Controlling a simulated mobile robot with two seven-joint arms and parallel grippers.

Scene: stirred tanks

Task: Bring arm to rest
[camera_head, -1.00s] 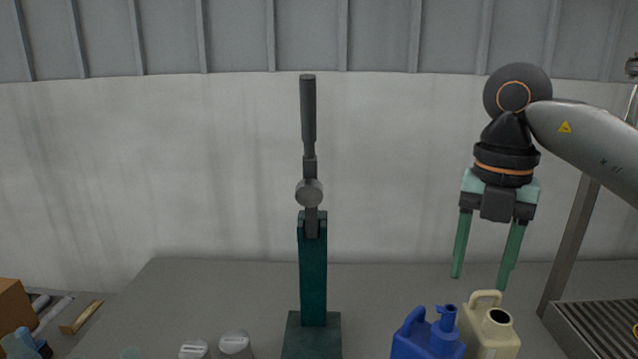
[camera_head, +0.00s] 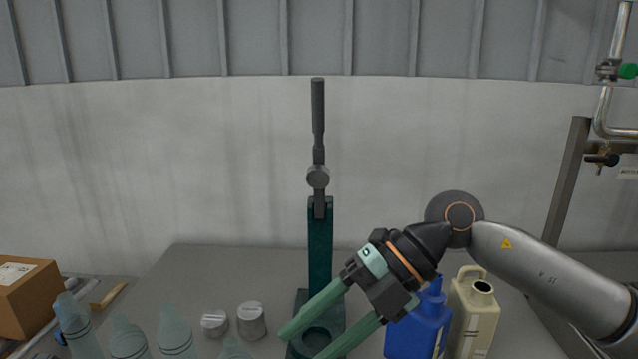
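My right arm (camera_head: 545,258) comes in from the right, low over the bench. Its gripper (camera_head: 302,348) points down and to the left, in front of the base of the dark green lever press (camera_head: 320,245). Its two green fingers are spread apart with nothing seen between them, so it is open; the lower finger reaches the bottom edge of the picture. I cannot tell whether the fingers touch the press base. My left arm and gripper are out of view.
A blue jug (camera_head: 418,330) and a beige canister (camera_head: 474,325) stand close by the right arm, partly behind it. Two grey-lidded containers (camera_head: 251,321) and several pale translucent bottles (camera_head: 174,335) stand front left. A cardboard box (camera_head: 25,300) is far left. The bench's back left is clear.

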